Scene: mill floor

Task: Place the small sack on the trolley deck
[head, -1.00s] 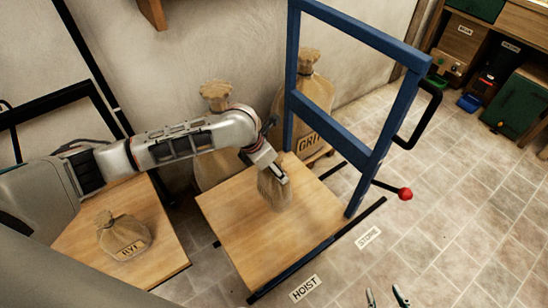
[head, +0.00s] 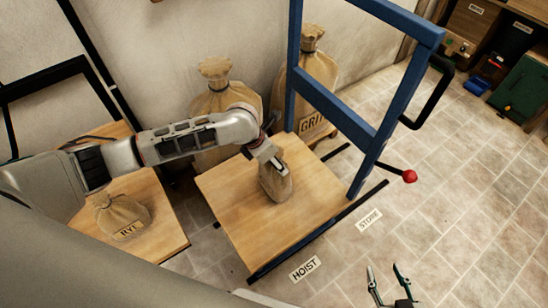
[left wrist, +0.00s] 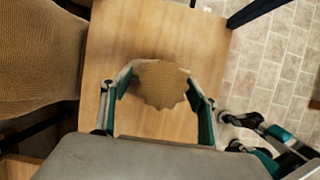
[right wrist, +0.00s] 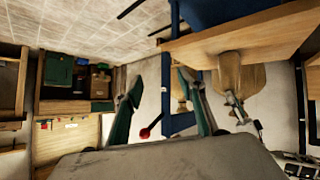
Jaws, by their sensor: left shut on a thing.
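The small sack (head: 276,184) is brown burlap and stands roughly upright over the middle of the wooden deck (head: 235,215), which has a blue frame (head: 355,130) at its right. My left gripper (head: 277,162) is shut on the sack's gathered neck. In the left wrist view the frilled sack top (left wrist: 160,84) lies between the fingers, with the deck (left wrist: 110,40) below. The sack's underside is hidden, so I cannot tell if it touches the deck. My right gripper (head: 390,285) is open and empty at the bottom right; its spread fingers also show in the right wrist view (right wrist: 165,100).
A sack marked RYE (head: 122,217) lies on a wooden surface (head: 165,205) at left. Large sacks, one marked GRIT (head: 318,75), stand behind the deck. A red-knobbed lever (head: 409,176) and black handle (head: 435,90) stick out at right. The tiled floor (head: 450,190) is clear there.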

